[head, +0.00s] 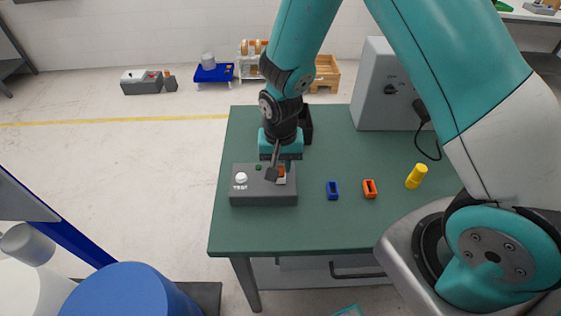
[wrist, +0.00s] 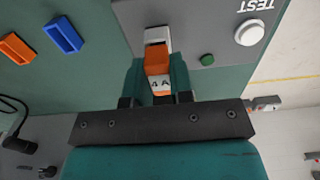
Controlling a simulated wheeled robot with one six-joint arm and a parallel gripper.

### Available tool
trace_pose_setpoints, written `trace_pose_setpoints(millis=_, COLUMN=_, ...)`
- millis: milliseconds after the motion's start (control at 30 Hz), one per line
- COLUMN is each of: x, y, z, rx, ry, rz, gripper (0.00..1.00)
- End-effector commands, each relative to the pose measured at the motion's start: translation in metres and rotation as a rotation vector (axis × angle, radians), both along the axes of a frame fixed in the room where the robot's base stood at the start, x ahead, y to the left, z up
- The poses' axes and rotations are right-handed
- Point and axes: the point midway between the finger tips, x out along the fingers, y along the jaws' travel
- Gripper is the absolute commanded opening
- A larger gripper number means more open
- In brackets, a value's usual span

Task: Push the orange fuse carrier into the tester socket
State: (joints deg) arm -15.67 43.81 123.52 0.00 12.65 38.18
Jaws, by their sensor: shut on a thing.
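The orange fuse carrier (wrist: 158,60) has a white label reading 4 A and sits between the two fingers of my gripper (wrist: 157,78), which is shut on it. In the wrist view its front end is at the pale tester socket (wrist: 157,36); I cannot tell how deep it sits. My fingers partly hide the socket there.
The tester has a white TEST button (head: 241,178) and a small green button (head: 258,167). A blue carrier (head: 332,190), another orange carrier (head: 370,189) and a yellow cylinder (head: 416,177) lie to the right on the green table (head: 300,233). A grey switch box (head: 382,75) stands behind.

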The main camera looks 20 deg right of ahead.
Motion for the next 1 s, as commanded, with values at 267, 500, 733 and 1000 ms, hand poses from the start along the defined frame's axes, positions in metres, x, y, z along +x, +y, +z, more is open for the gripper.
trace_pose_setpoints(millis=267, x=0.0000, y=0.0000, z=-0.0066, rx=0.000, ry=0.000, rz=0.000, gripper=0.00)
trace_pose_setpoints(millis=500, x=0.0000, y=0.0000, z=-0.0062, rx=0.000, ry=0.000, rz=0.000, gripper=0.51)
trace_pose_setpoints(millis=733, x=-0.0001, y=-0.0001, z=-0.0062, rx=0.000, ry=0.000, rz=0.000, gripper=0.51)
trace_pose_setpoints(millis=1000, x=-0.0001, y=0.0000, z=-0.0052, rx=0.000, ry=0.000, rz=0.000, gripper=0.51)
